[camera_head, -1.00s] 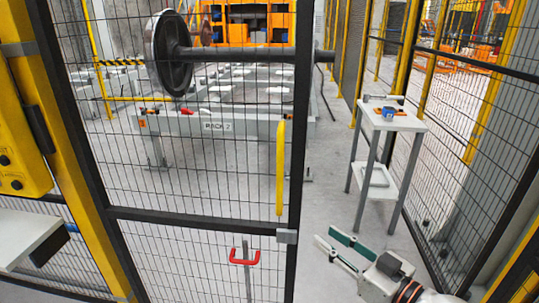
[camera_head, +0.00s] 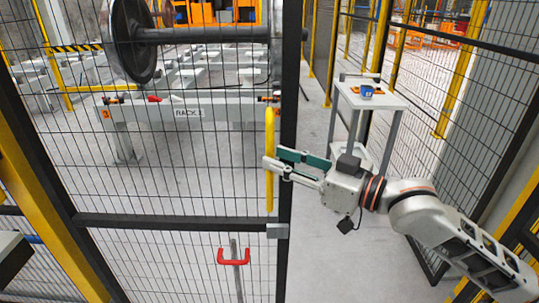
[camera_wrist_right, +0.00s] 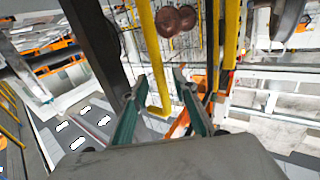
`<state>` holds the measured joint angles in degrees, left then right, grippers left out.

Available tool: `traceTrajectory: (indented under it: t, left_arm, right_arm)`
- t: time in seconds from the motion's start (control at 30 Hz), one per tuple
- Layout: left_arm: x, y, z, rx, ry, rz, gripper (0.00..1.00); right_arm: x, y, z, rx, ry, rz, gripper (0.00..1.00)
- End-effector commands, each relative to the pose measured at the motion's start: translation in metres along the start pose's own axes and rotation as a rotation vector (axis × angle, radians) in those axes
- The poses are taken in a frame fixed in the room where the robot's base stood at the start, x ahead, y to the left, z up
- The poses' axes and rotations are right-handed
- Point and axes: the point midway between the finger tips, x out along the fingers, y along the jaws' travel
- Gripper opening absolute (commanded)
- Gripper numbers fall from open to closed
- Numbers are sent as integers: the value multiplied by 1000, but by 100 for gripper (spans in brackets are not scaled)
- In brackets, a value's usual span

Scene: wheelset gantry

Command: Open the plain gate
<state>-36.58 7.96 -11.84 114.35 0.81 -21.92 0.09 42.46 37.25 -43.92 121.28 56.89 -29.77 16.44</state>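The gate (camera_head: 180,221) is a black-framed mesh panel filling the left half of the head view. A yellow vertical handle (camera_head: 269,190) runs along its right edge. My right gripper (camera_head: 275,160) is at this handle, at about mid-height, with its tips overlapping the bar in the head view. In the right wrist view its two green fingers (camera_wrist_right: 153,98) are apart, and the yellow handle (camera_wrist_right: 152,60) shows between and beyond them. I cannot tell whether either finger touches it. My left gripper is not in view.
A red handle (camera_head: 233,257) on a grey rod is low at the gate. Behind the mesh are a wheelset (camera_head: 130,37) and a rack (camera_head: 190,112). Right of the gate's edge the floor shows without mesh, with a small table (camera_head: 372,98) beyond. Yellow-posted fencing (camera_head: 460,70) stands at right.

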Motion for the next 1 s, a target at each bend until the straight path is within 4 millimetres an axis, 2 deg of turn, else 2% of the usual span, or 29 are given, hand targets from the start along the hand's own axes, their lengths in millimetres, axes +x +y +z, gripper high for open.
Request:
traceTrajectory:
  t: [0.1, 0.23, 0.6, 0.7, 1.0]
  left_arm:
    - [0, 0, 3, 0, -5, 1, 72]
    - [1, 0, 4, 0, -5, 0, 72]
    - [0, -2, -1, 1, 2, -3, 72]
    - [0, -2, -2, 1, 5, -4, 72]
    - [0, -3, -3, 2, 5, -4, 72]
  right_arm:
    - [16, 0, 0, 0, 1, -1, 28]
    - [26, 0, 0, -1, 1, 0, 28]
    - [31, 0, 0, -1, -1, 1, 28]
    - [31, 0, 0, -1, -1, 1, 2]
    - [31, 0, 0, -1, 0, 1, 0]
